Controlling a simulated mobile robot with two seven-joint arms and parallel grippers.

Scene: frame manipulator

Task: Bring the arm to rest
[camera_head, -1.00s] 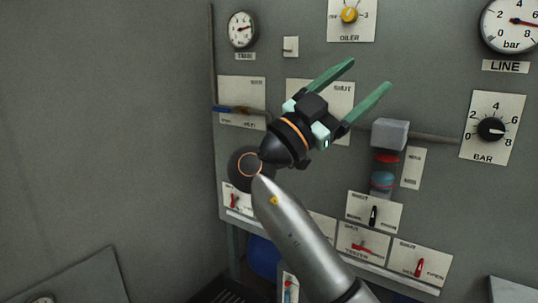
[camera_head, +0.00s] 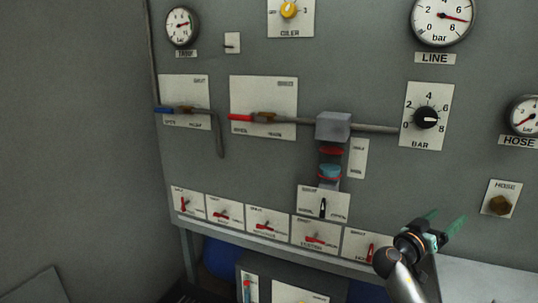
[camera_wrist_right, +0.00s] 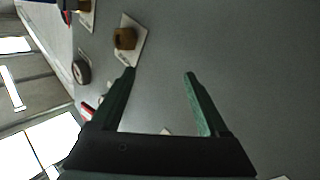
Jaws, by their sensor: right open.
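My right gripper (camera_head: 442,224) shows at the lower right of the head view, in front of the panel's lower right part. Its two green fingers are apart and nothing is between them. In the right wrist view the open fingers (camera_wrist_right: 160,75) point along the grey panel (camera_wrist_right: 240,40), with a brass hose fitting (camera_wrist_right: 125,38) on its white plate just beyond the left fingertip. My left gripper is in neither view.
The grey panel carries gauges, a black BAR knob (camera_head: 426,117), a red-handled lever (camera_head: 242,117), a blue-handled lever (camera_head: 167,110) and a row of red switches (camera_head: 315,238). The hose fitting (camera_head: 498,205) is right of my gripper. A ledge (camera_head: 480,277) runs below.

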